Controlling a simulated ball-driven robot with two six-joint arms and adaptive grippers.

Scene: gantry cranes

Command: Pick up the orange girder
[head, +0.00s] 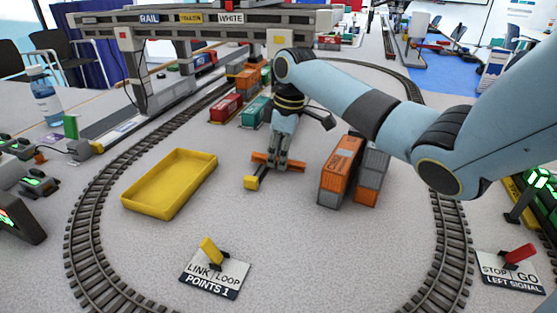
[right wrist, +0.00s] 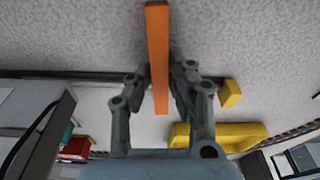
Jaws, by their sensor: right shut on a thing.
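The orange girder (head: 263,157) is a thin orange bar near the middle of the table in the head view. My right gripper (head: 277,166) comes down over it and is shut on it. In the right wrist view the girder (right wrist: 157,50) runs lengthwise between the two fingers of my right gripper (right wrist: 160,88). Whether the girder touches the table is hard to tell. My left gripper is not in view.
A yellow block (head: 252,183) lies just left of the gripper. An empty yellow tray (head: 150,207) is further left. Stacked orange and grey containers (head: 340,170) stand close on the right.

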